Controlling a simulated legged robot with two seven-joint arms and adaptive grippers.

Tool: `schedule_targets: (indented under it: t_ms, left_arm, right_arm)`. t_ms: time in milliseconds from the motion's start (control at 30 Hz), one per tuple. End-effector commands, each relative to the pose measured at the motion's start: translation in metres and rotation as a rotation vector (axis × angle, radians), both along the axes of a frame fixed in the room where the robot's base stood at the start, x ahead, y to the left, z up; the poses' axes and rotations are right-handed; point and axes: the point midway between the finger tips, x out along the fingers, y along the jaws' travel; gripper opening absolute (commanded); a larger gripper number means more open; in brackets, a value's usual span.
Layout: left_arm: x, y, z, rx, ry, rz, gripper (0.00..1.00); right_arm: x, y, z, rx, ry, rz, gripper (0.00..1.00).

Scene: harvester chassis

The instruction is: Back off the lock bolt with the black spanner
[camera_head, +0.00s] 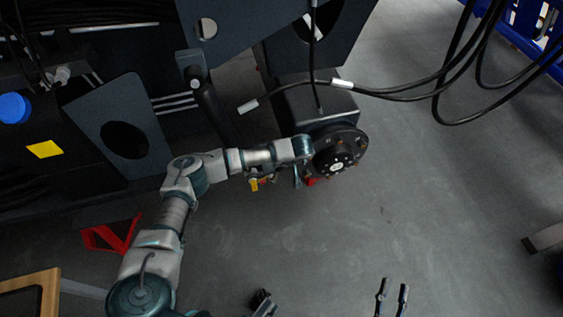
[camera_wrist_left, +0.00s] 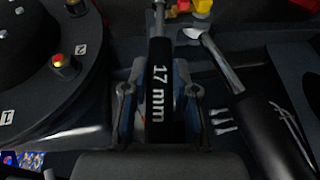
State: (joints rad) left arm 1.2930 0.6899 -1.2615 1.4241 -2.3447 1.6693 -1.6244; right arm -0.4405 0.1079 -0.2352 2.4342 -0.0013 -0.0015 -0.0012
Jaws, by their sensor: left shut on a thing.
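The black spanner (camera_wrist_left: 160,85) shows in the left wrist view, its handle marked "17 mm" and pointing away from me. My left gripper (camera_wrist_left: 158,95) is shut on this handle, one finger on each side. The spanner's far end is hard to make out. Which bolt is the lock bolt I cannot tell. My right gripper (camera_head: 394,284) is at the bottom, fingers apart and empty.
The dark chassis (camera_head: 125,110) fills the upper left. Black cables (camera_head: 400,95) hang across the upper right. A red stand (camera_head: 105,238) is on the floor at the left. The floor (camera_head: 450,210) at right is mostly clear.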

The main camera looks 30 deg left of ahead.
Motion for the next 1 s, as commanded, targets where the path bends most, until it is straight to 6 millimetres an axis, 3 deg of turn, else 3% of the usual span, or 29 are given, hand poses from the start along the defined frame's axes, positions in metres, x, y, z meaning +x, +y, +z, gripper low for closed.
schedule_targets:
  t_ms: [567, 1000]
  left_arm:
    - [-0.002, -0.003, 0.001, 0.000, 0.000, -0.002, 0.00]
    - [-0.011, -0.007, 0.000, 0.041, -0.035, -0.012, 0.00]
  right_arm:
    - [0.000, 0.000, 0.004, 0.000, -0.004, 0.000, 0.36]
    - [0.000, 0.000, 0.019, 0.000, -0.019, 0.000, 0.36]
